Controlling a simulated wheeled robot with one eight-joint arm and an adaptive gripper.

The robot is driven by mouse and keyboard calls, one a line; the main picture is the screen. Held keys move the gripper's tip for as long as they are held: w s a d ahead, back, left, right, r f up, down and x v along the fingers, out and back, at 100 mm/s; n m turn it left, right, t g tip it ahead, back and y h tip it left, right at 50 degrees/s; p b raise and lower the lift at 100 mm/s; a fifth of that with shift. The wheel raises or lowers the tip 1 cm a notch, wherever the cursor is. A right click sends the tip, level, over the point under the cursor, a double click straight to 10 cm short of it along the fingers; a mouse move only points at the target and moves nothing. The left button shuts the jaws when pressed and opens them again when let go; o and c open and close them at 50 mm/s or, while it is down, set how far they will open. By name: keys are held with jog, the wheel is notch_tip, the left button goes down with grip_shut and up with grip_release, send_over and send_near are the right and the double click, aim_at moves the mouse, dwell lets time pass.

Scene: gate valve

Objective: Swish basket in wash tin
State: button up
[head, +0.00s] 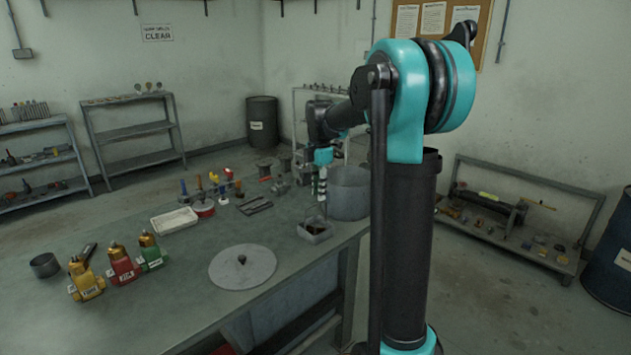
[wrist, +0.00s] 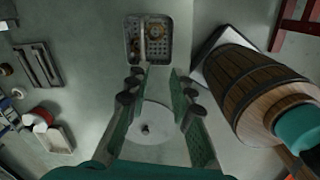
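The small grey basket (head: 315,234) stands on the bench near its right edge, with a thin upright handle. In the wrist view the perforated basket (wrist: 131,51) lies just beyond my fingertips and holds brassy parts. The wash tin appears to be the wide grey round tin (head: 349,200) right behind the basket in the head view; I cannot make it out in the wrist view. My gripper (head: 320,190) points down above the basket, close to the tin. In the wrist view my gripper (wrist: 162,72) has its fingers apart with nothing visible between them.
A round grey plate with a knob (head: 242,268) lies on the bench (head: 180,280). Yellow, red and green valves (head: 122,264) stand at left, near a white tray (head: 174,220). Handled tools (head: 213,186) and flat dark pieces (head: 256,206) lie behind. The bench front is clear.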

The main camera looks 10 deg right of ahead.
jog(key=w, duration=0.1)
jog(key=w+n, duration=0.1)
jog(key=w+r+n, duration=0.1)
jog(key=shift+a+r, duration=0.1)
jog(key=shift+a, duration=0.2)
jog(key=shift+f, duration=3.5)
grip_shut()
jog(key=shift+r, duration=0.1)
jog(key=shift+r, duration=2.45)
